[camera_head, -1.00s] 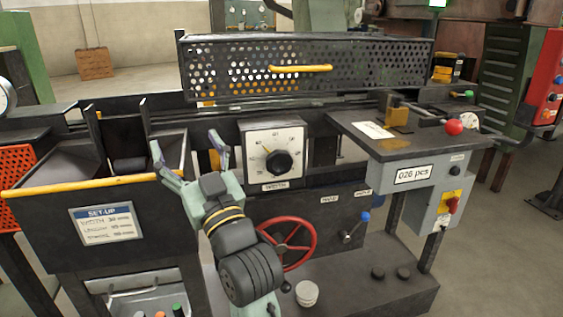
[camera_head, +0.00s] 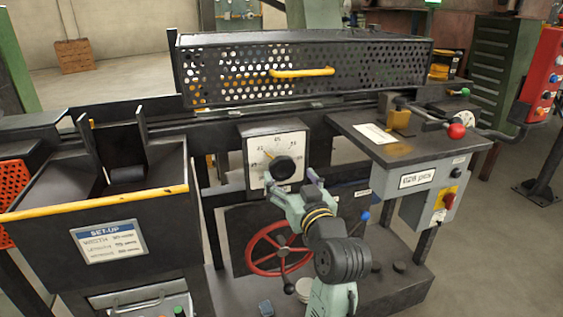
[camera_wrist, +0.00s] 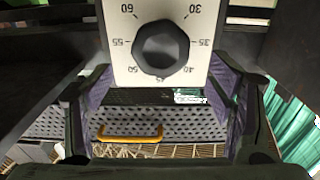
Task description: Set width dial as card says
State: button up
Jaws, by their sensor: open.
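The width dial (camera_head: 259,150) is a square white plate with numbers and a black knob (camera_head: 283,169) at its middle. A small yellow pointer shows up and left of the knob. In the wrist view the knob (camera_wrist: 162,50) fills the upper middle, with 30, 35, 40, 45, 55 and 60 around it. My gripper (camera_head: 297,184) is open and empty, just below and in front of the knob, apart from it. Its fingers (camera_wrist: 163,115) stand either side, below the knob in the wrist view. The set-up card (camera_head: 110,242) has a WIDTH line; its value is too blurred to read surely.
A red handwheel (camera_head: 281,248) and a blue-knobbed lever (camera_head: 364,217) lie below the dial. A bin with a yellow rim (camera_head: 95,204) stands left. A perforated guard with a yellow handle (camera_head: 302,71) is above. A table with a counter box (camera_head: 418,179) juts out right.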

aim_at(283, 168)
jog(key=p+x, duration=0.1)
jog(key=x, duration=0.5)
jog(key=shift+w+a, duration=0.1)
jog(key=shift+w, duration=0.15)
jog(key=c, duration=1.2)
jog(key=shift+o, duration=0.2)
